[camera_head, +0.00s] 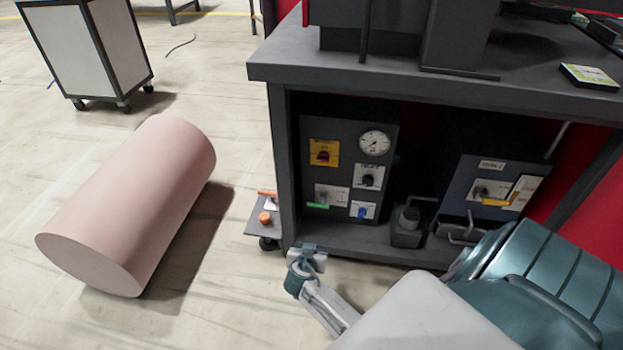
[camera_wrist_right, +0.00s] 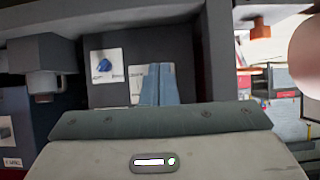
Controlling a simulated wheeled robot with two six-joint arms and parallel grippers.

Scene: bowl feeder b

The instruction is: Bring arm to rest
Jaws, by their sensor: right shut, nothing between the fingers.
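My right arm (camera_head: 420,315) reaches in from the lower right of the head view. Its gripper (camera_head: 312,256) is low beside the front left leg of the dark workbench (camera_head: 278,165), with nothing held. In the right wrist view the fingers of my right gripper (camera_wrist_right: 158,84) are together and empty, in front of the dark control box (camera_wrist_right: 115,92) with its blue knob (camera_wrist_right: 104,65). I cannot tell from these views whether the fingers touch anything. My left gripper is not in view.
The control box (camera_head: 345,140) with gauge and knobs stands on the bench's lower shelf. A small plate with an orange knob (camera_head: 264,217) juts out left. A second box (camera_head: 480,190) is at right. A pink cylinder (camera_head: 135,205) lies left, with clear floor around it.

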